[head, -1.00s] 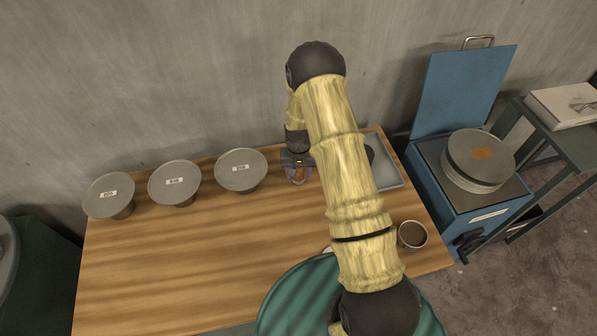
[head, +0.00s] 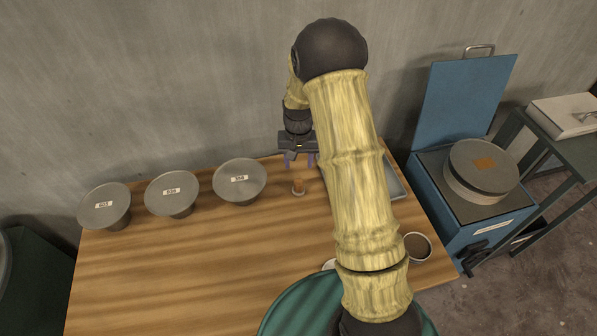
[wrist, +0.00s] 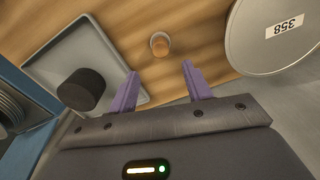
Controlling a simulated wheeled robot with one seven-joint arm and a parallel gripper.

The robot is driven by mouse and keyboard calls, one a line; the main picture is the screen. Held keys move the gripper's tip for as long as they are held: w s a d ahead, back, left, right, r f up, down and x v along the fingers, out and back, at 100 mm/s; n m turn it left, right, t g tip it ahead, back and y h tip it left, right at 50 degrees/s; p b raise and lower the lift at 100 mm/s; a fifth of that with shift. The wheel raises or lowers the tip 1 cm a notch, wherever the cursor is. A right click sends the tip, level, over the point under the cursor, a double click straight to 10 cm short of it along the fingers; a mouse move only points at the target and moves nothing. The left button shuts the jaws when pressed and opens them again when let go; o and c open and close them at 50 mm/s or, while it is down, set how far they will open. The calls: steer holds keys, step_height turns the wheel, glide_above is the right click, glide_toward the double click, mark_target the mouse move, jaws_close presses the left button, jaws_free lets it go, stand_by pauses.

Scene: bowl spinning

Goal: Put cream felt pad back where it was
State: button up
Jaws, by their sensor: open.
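A small round piece with a tan-orange body and a pale ring (head: 299,187) stands on the wooden table; it also shows in the wrist view (wrist: 160,43). I cannot tell for sure whether it is the cream felt pad. My gripper (head: 299,161) is open and empty above this piece, apart from it. In the wrist view its purple fingers (wrist: 160,70) are spread, with the piece beyond their tips. A pale item (head: 329,264) shows beside the green round surface, mostly hidden by my arm.
Several grey flared pieces with number labels (head: 239,180) stand left on the table (head: 200,260). A grey tray (wrist: 50,60) holds a dark cylinder (wrist: 82,90). A cup (head: 417,246) stands right. A blue box (head: 440,215) bears stacked discs. The middle table is clear.

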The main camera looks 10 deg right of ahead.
steer(key=shift+r, duration=0.55)
steer(key=s+r+n+t, duration=0.1)
steer(key=s+r, duration=0.5)
steer(key=s, duration=0.4)
steer(key=s+r+n+t, duration=0.1)
steer(key=s+r, duration=0.5)
steer(key=s, duration=0.4)
steer(key=shift+s+r+n+t, duration=0.25)
steer(key=shift+s+n+t, duration=0.05)
steer(key=shift+s, duration=0.05)
steer(key=c, duration=0.3)
steer(key=shift+w+a, duration=0.2)
steer(key=shift+a, duration=0.05)
